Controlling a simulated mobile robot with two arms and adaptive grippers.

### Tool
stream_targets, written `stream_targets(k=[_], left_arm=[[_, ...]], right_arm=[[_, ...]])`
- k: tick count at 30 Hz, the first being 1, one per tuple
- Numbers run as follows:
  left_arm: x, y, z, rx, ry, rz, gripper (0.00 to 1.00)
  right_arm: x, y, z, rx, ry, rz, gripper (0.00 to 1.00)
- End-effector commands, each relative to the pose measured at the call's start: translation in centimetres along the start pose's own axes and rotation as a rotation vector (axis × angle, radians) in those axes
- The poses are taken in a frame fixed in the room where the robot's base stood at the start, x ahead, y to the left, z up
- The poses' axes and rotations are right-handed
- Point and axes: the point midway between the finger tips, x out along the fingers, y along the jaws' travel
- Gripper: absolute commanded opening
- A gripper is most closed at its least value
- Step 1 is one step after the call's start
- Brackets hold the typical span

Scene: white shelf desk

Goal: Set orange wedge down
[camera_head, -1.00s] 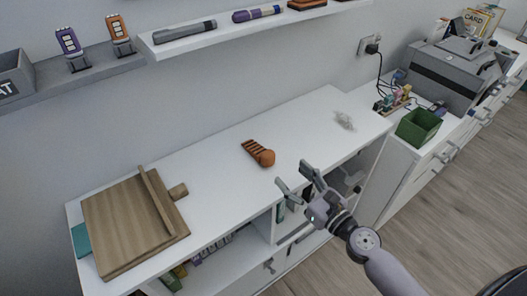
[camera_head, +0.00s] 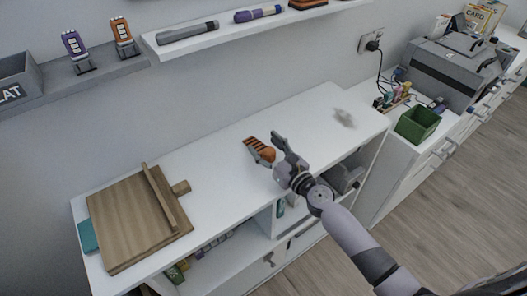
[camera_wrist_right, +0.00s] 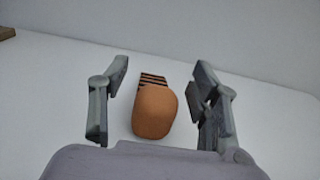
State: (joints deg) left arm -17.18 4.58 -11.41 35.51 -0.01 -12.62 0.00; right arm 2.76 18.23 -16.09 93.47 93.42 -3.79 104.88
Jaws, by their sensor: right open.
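The orange wedge (camera_head: 260,149), with dark stripes on its far part and a rounded near end, lies on the white desk top (camera_head: 222,158). My right gripper (camera_head: 278,146) is at the wedge's near end and partly covers it in the head view. In the right wrist view, the wedge (camera_wrist_right: 154,108) lies between the two spread fingers of the right gripper (camera_wrist_right: 157,100), with a gap on each side. The right gripper is open and holds nothing. My left gripper is not in view.
A wooden board (camera_head: 131,226) lies on the desk's left part. A green bin (camera_head: 417,123) and a grey printer (camera_head: 452,70) stand at the right. A wall shelf (camera_head: 205,38) holds torches above. Desk surface around the wedge is clear.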

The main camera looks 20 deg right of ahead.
Motion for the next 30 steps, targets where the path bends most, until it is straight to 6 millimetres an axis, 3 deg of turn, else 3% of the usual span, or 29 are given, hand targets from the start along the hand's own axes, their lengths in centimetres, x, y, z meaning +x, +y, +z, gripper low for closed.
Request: stream_targets(k=[7, 30], left_arm=[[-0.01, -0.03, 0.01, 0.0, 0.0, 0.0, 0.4], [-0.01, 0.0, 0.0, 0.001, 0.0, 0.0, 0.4]], right_arm=[[0.12, 0.02, -0.02, 0.0, 0.0, 0.0, 0.56], [0.09, 0.02, -0.02, 0.0, 0.0, 0.0, 0.05]])
